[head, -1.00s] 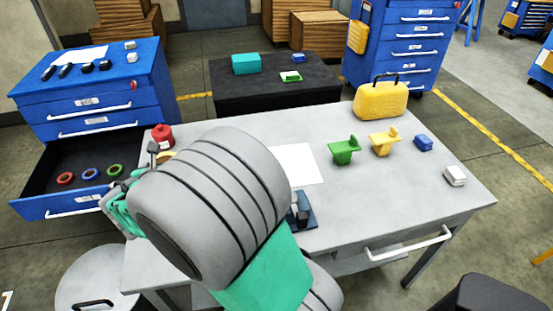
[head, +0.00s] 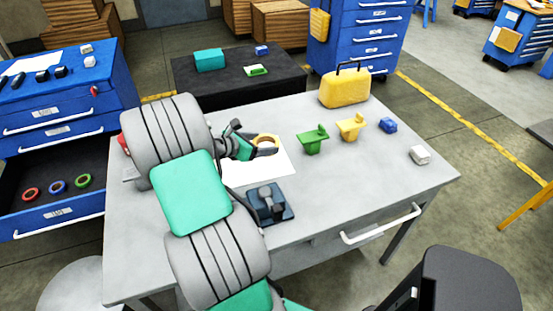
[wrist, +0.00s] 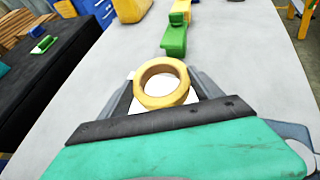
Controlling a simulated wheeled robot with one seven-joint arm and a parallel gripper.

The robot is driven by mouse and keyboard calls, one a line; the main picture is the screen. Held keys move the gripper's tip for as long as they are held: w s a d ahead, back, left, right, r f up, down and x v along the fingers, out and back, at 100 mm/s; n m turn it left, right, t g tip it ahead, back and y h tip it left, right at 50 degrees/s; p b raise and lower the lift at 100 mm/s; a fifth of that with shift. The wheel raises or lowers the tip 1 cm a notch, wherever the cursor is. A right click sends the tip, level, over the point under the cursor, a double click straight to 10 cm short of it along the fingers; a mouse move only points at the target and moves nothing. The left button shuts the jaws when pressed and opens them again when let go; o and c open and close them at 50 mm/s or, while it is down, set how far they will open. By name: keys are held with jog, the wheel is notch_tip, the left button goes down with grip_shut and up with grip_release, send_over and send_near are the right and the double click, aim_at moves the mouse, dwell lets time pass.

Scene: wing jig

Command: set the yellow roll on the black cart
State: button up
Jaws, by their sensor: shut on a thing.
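The yellow roll (head: 265,142) is a ring of tape, held between the fingers of my gripper (head: 245,142) over the white sheet on the grey table. In the wrist view the roll (wrist: 163,83) sits between the two fingertips of the gripper (wrist: 165,95), and its hole faces the camera. My gripper is shut on it. I cannot tell how high above the sheet the roll is. The black cart (head: 200,90) stands behind the table; its dark top also shows at the left in the wrist view (wrist: 45,75).
On the cart are a teal box (head: 209,59), a green-and-white item (head: 256,70) and a small blue block (head: 262,50). The cart's front top is clear. Green (head: 312,138) and yellow (head: 350,126) clamp-like parts and a yellow case (head: 344,88) stand on the table.

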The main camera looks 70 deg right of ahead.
send_over(277, 167)
notch_tip(277, 167, down, 6)
jog(key=shift+w+a+r, duration=0.1)
jog(key=shift+a+r, duration=0.05)
notch_tip(277, 167, down, 3)
jog(key=shift+r, duration=0.1)
jog(key=shift+f, duration=0.3)
jog(key=shift+f, duration=0.1)
jog(key=o, duration=1)
jog(key=shift+c, duration=0.2)
jog(key=o, duration=0.4)
jog(key=shift+o, duration=0.2)
